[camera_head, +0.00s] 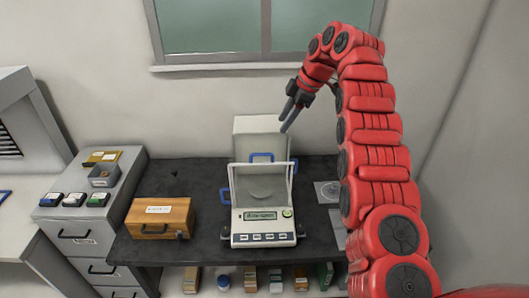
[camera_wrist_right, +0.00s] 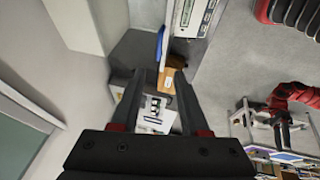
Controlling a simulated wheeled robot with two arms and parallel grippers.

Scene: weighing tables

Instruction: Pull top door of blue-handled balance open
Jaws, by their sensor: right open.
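The balance with blue handles (camera_head: 263,238) stands on the dark table, facing me, with a lit display on its front. A blue handle (camera_head: 261,157) shows at its upper back, in front of a tall pale panel (camera_head: 258,132). More blue handles are on its left and right sides. My right gripper (camera_head: 291,112) is open and empty, pointing down above the right end of that panel. In the right wrist view its fingers (camera_wrist_right: 160,74) are apart, with a blue handle (camera_wrist_right: 160,45) beyond them.
A wooden box (camera_head: 160,218) stands left of the balance. A grey drawer cabinet (camera_head: 88,240) with small items is farther left. The window sill (camera_head: 225,67) and wall lie behind.

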